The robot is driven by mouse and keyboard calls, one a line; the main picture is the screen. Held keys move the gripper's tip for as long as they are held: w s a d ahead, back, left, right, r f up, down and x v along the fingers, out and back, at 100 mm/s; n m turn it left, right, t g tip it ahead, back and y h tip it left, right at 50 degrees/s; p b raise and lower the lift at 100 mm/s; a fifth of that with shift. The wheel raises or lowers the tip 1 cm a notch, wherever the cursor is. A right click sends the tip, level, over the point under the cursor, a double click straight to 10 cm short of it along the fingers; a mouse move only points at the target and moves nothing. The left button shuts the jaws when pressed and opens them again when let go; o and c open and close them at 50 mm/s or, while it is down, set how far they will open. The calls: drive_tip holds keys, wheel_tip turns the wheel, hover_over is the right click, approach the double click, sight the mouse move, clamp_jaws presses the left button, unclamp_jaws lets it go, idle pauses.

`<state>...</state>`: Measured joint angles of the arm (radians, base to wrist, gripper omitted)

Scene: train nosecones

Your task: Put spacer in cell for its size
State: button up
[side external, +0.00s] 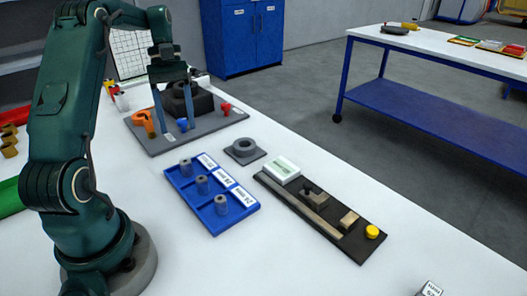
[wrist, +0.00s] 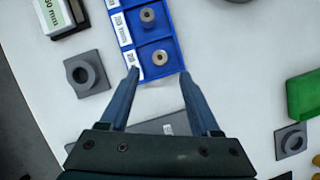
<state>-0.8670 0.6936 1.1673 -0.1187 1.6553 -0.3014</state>
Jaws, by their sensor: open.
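Two spacers show in the wrist view, one higher (wrist: 148,15) and one lower (wrist: 160,58). White size labels (side external: 222,178) sit beside the cells. My gripper (side external: 177,128) is open over the dark grey plate, behind the tray.
The grey plate (side external: 165,145) carries a black block (side external: 200,103), an orange part (side external: 143,121) and a red part (side external: 226,108). A grey ring on a square base (side external: 245,150) lies right of the tray, beside a dark board (side external: 355,247) with a white-green box (side external: 281,170). The front table is mostly clear.

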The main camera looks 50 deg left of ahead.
drive_tip(key=d+r+m+t+y, duration=0.2)
drive_tip(key=d+r+m+y, duration=0.3)
drive_tip(key=d+r, duration=0.5)
drive_tip(key=s+d+f+m+t, duration=0.2)
drive_tip(key=s+d+m, duration=0.1)
drive_tip(key=d+m, duration=0.1)
drive_tip(key=s+d+f+m+t+h, duration=0.1)
drive_tip(key=s+d+f+m+t, duration=0.2)
drive_tip(key=d, duration=0.4)
drive_tip(key=shift+s+m, duration=0.6)
drive_tip(key=shift+m, duration=0.2)
